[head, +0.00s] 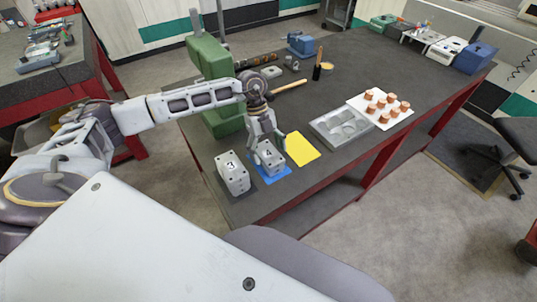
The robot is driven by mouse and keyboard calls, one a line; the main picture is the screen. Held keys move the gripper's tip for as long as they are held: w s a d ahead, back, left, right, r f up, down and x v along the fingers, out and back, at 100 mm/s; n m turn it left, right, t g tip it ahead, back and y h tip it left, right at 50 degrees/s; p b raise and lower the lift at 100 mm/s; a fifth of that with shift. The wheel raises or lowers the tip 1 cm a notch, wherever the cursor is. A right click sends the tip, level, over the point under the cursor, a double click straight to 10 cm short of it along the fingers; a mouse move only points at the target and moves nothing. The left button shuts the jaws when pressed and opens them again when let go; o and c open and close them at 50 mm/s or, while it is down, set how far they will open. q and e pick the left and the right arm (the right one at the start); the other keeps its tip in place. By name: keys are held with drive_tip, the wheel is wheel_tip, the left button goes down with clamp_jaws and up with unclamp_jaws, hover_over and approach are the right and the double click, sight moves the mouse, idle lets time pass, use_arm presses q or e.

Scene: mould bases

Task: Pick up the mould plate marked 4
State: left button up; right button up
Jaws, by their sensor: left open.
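The mould plate marked 4 (269,157) is a grey block on a blue mat (271,175) near the table's front left corner. My left gripper (266,146) is directly above and around it, with its fingers spread at the block's sides. I cannot tell whether the fingers touch it. A similar grey block marked 3 (232,176) stands just to its left. My right gripper is not in view.
A yellow mat (302,149) lies right of the blue mat. A grey tray (341,127) and a white board (378,112) with several copper pieces lie farther right. A large green machine (208,70) stands behind my left arm. A wooden-handled tool (289,88) lies behind the gripper.

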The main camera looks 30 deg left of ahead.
use_arm(q)
drive_tip(key=shift+c, duration=0.2)
drive_tip(key=c, duration=1.5)
